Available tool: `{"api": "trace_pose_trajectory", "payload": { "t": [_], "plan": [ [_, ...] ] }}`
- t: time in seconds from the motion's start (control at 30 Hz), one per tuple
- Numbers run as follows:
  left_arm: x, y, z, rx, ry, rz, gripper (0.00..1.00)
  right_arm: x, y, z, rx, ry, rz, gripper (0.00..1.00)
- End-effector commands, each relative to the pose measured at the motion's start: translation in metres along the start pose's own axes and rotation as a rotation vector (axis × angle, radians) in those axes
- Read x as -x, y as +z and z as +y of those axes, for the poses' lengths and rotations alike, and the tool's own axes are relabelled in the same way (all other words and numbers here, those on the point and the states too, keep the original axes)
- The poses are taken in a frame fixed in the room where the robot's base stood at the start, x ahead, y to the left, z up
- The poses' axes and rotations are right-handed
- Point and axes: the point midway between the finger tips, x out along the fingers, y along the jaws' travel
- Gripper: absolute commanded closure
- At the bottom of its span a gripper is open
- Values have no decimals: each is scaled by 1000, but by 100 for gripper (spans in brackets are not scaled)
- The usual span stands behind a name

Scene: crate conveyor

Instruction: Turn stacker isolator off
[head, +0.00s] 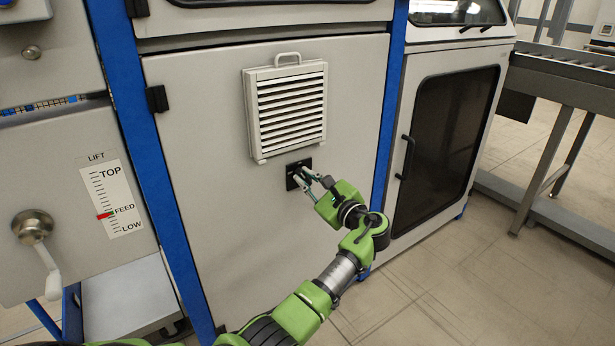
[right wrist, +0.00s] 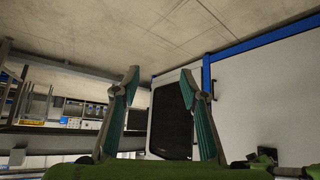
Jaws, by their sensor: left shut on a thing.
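The stacker isolator (head: 292,165) is a small black square plate on the grey cabinet door, just below the vent. My left gripper (head: 305,178) reaches it from the lower right, with its fingertips at the plate. It is shut on the isolator's handle, which the fingers largely hide, so I cannot tell which way the handle points. In the right wrist view my right gripper (right wrist: 168,85) is open, with wide-apart green-padded fingers and nothing held between them.
A louvred vent (head: 287,108) with a top handle juts out above the isolator. Blue frame posts (head: 146,165) flank the door. A lift crank (head: 36,232) and scale are at left. A dark-windowed door (head: 446,145) and a roller conveyor (head: 566,68) are at right.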

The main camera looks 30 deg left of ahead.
Motion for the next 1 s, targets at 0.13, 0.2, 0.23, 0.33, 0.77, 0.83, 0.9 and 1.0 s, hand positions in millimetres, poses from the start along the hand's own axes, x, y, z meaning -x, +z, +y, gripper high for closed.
{"api": "trace_pose_trajectory", "payload": {
  "t": [0.13, 0.2, 0.23, 0.33, 0.77, 0.83, 0.9, 1.0],
  "plan": [
    [0, -1, 3, 141, 0, -1, 100, -2, -9, -1, 1, -2, 42, 60],
    [0, -1, 4, 208, 0, -1, 100, -4, -18, -2, 2, -4, 80, 60],
    [0, -1, 5, 236, 1, -1, 100, -4, -23, -3, 2, -5, 99, 60],
    [0, -2, 7, 331, 1, -1, 100, -6, -42, -5, 3, -10, 179, 60],
    [0, -7, 13, 726, 0, -1, 100, 29, -155, -20, 3, -43, 717, 60],
    [0, -8, 13, 779, 1, -1, 100, 42, -172, -23, 2, -50, 814, 60],
    [0, -8, 14, 828, 1, -1, 100, 56, -186, -25, 0, -56, 904, 60],
    [0, -8, 14, 887, 1, -1, 100, 75, -202, -28, -3, -63, 1019, 60]
  ]
}}
